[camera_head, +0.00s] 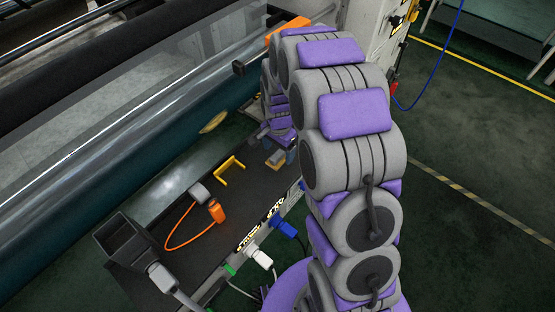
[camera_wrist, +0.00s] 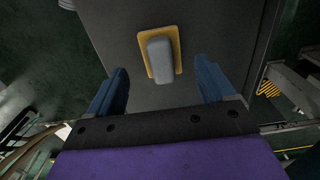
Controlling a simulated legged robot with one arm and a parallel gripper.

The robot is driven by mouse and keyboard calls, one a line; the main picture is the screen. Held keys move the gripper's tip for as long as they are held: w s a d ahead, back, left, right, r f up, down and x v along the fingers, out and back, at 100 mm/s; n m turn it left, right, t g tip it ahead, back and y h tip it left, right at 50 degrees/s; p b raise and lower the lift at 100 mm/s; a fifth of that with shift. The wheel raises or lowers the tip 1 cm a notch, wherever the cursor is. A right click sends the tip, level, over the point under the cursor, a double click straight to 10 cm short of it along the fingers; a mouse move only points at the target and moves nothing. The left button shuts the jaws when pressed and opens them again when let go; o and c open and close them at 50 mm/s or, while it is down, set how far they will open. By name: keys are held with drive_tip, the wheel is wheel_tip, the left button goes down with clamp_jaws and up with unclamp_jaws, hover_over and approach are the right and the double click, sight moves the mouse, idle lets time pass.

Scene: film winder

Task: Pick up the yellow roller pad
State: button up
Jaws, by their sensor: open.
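The yellow roller pad (camera_wrist: 177,48), a flat yellow plate with a grey block-shaped handle on top, lies on the dark shelf in the wrist view. In the head view the roller pad (camera_head: 275,163) shows small, beside the arm and partly covered. My gripper (camera_wrist: 161,68) is open and empty, with its two blue fingers apart to the left and right. The pad appears between and just beyond the fingertips. I cannot tell the height gap. In the head view my gripper (camera_head: 287,150) is mostly hidden by the arm links.
The dark shelf (camera_head: 190,205) also holds a yellow bracket (camera_head: 230,170), an orange device (camera_head: 216,211) with a looped cable, and a dark box-like holder (camera_head: 123,238). Blue and white plugs stick out along its front edge. The large film roll (camera_head: 150,130) runs behind.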

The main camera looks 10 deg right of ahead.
sight(275, 155)
wheel_tip(275, 155, down, 3)
drive_tip(key=shift+d+r, duration=0.1)
drive_tip(key=shift+a, duration=0.75)
drive_tip(key=shift+c, duration=0.8)
drive_tip(key=shift+d, duration=0.6)
drive_tip(key=c, duration=0.7)
drive_tip(key=shift+c, duration=1.1)
drive_tip(key=shift+a, duration=0.4)
drive_tip(key=shift+c, duration=0.3)
drive_tip(key=shift+w+d+r, duration=0.1)
drive_tip(key=shift+d+r, duration=0.05)
drive_tip(key=shift+r, duration=0.45)
drive_tip(key=r, duration=0.1)
drive_tip(key=r+p, duration=0.1)
drive_tip(key=shift+d+r, duration=0.35)
drive_tip(key=shift+r, duration=0.05)
drive_tip(key=s+d+r+p, duration=0.1)
drive_tip(key=s+d+p, duration=0.1)
drive_tip(key=s+d, duration=0.8)
drive_tip(key=shift+d+p, duration=0.4)
drive_tip(key=shift+d, duration=0.55)
